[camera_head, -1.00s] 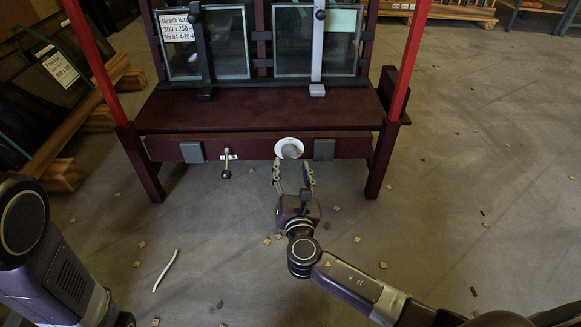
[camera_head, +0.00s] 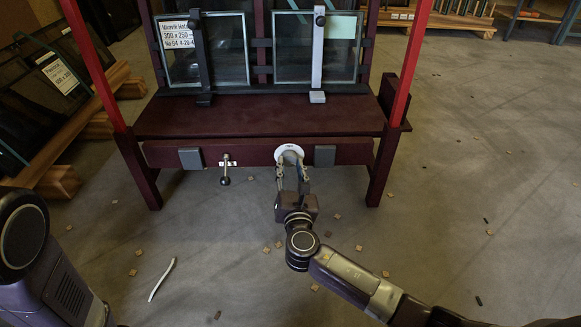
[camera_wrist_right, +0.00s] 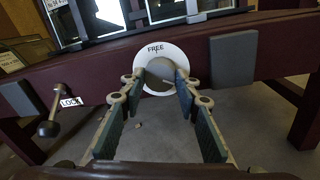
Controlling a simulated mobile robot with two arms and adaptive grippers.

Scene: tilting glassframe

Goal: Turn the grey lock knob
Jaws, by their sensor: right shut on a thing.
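The grey lock knob (camera_head: 289,158) sits on a round white plate (camera_head: 280,148) on the front beam of the dark red frame. In the right wrist view the knob (camera_wrist_right: 160,72) shows between my fingers, and the plate (camera_wrist_right: 189,58) reads "FREE" at its top. My right gripper (camera_head: 292,164) is shut on the knob, one finger on each side; the fingers hide part of it. My left gripper is out of view; only part of the left arm shows at the lower left.
A lever with a dark ball end (camera_head: 225,180) hangs left of the knob, by a "LOCK" label (camera_wrist_right: 71,101). Grey blocks (camera_head: 325,155) flank the plate on the beam. Two glass panes (camera_head: 292,62) stand above. Small chips and a white strip (camera_head: 161,280) lie on the floor.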

